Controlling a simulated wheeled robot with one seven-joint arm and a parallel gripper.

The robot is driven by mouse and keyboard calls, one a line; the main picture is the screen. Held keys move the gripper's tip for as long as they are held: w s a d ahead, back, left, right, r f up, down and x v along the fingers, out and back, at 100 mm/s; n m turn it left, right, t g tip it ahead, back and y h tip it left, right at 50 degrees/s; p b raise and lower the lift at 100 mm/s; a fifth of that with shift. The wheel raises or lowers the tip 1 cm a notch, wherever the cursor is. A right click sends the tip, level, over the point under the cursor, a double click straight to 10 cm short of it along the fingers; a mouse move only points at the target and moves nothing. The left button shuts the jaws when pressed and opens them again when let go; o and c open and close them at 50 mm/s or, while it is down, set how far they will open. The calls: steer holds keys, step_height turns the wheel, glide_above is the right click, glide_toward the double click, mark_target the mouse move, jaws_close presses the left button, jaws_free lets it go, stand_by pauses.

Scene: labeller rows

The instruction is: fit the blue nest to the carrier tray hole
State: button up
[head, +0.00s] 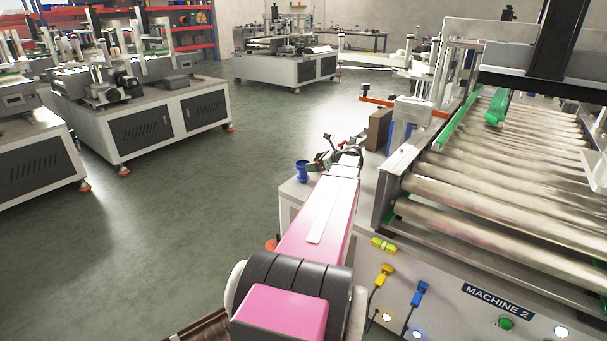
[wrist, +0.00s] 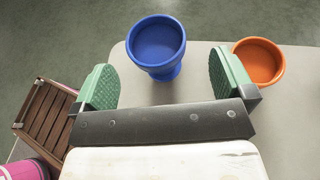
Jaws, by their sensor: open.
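The blue nest (wrist: 156,45) is a round, hollow cup with a narrower foot, on a pale grey top in the wrist view. It also shows in the head view (head: 302,171) at the corner of the near machine. My gripper (wrist: 160,68) is open, its green-padded fingers to the left and right of the nest in the picture. I see no contact, and I cannot tell how far the nest is between the pads. In the head view my gripper (head: 322,160) is beside the nest, small and partly hidden by my arm. I cannot make out the carrier tray hole.
An orange round cup (wrist: 258,62) stands just right of my right finger. A brown slatted wooden thing (wrist: 45,112) lies at lower left. A brown block (head: 379,130) and the machine's rollers (head: 490,160) are right of my arm. Open green floor (head: 200,220) lies left.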

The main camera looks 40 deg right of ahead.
mark_target(304, 163)
steer(key=shift+a+x, duration=0.15)
steer(key=shift+x, duration=1.3)
steer(key=shift+a+x, duration=0.15)
steer(key=shift+x, duration=1.3)
steer(key=shift+s+r, duration=0.1)
steer(key=c, duration=0.9)
steer(key=shift+r, duration=0.15)
